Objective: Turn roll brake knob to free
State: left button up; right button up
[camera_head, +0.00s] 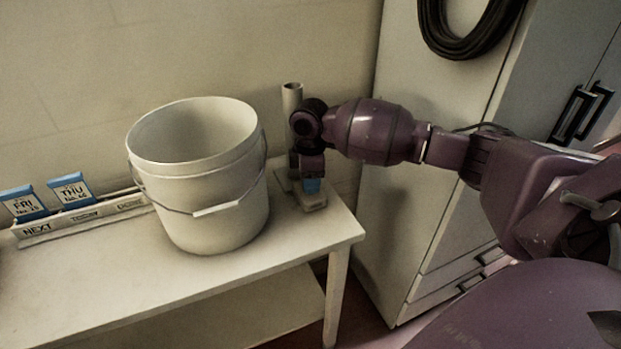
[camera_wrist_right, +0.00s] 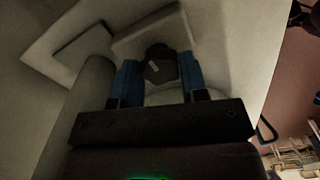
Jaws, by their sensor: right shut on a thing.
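The roll brake knob (camera_wrist_right: 159,64) is a dark knob with a short pale mark on its face, seen in the right wrist view. It sits on a pale block (camera_wrist_right: 150,32). My right gripper (camera_wrist_right: 160,78) has its two blue fingers on either side of the knob and is shut on it. In the head view, my right gripper (camera_head: 313,185) points down at the small pale block (camera_head: 314,203) near the table's right end. The knob is hidden there by the fingers. My left gripper is in neither view.
A white bucket (camera_head: 203,200) with a wire handle stands just left of my gripper. A grey upright post (camera_head: 292,98) rises behind it. A tall cabinet (camera_head: 415,220) stands right of the table. A rack (camera_head: 85,217) with blue-topped cards is at left.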

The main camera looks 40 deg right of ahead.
jog(key=n+p, duration=0.1)
jog(key=n, duration=0.2)
jog(key=shift+r+p, duration=0.2)
jog(key=shift+p, duration=0.1)
jog(key=n, duration=0.3)
jog(key=shift+p, duration=0.4)
jog(key=n, duration=0.2)
jog(key=shift+f+n+p, duration=0.1)
jog(key=shift+n+p, duration=0.2)
jog(key=shift+n, duration=0.1)
jog(key=n, duration=0.4)
jog(key=shift+f+n, duration=0.1)
jog(key=shift+n, duration=2.5)
